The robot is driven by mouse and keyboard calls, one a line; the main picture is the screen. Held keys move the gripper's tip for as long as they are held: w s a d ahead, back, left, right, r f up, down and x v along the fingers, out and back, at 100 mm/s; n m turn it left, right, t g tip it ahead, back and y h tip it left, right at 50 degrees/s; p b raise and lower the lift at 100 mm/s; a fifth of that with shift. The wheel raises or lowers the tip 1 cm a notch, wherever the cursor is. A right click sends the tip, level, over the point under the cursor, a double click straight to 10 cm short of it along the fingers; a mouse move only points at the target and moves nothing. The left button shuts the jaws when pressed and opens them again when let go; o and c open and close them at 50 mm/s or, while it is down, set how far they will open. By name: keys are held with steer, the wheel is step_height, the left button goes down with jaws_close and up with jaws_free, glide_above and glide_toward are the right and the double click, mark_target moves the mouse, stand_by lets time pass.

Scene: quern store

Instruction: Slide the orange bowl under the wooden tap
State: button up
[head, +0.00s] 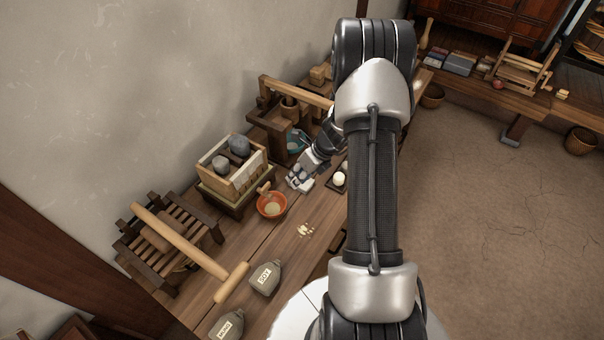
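The orange bowl (271,213) stands upright on the wooden bench, with something pale inside it. A small light-wooden peg, which looks like the wooden tap (264,187), sticks out at the front of the low dark stand under the slatted wooden box. The tap's end is close above the bowl's back rim in the picture; whether it is truly over the bowl I cannot tell. My gripper (299,181) is low over the bench, just right of and behind the bowl, with a small gap visible between them. Its fingers are too small to judge open or shut.
The wooden box (229,182) with grey stones sits behind the bowl. Pale crumbs (305,230) lie right of it. A SOY bottle (265,278) and a wooden-handled slatted press (165,242) are at the front left. My arm hides part of the bench's right side.

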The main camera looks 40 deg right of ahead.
mark_target(278, 199)
steer(key=b+x, duration=0.4)
steer(key=x, duration=1)
steer(key=shift+w+f+b, duration=0.15)
steer(key=shift+f+b, duration=0.15)
steer(key=shift+b, duration=0.1)
steer(key=shift+c, duration=0.3)
jaws_close()
steer(key=shift+o, duration=2)
jaws_free()
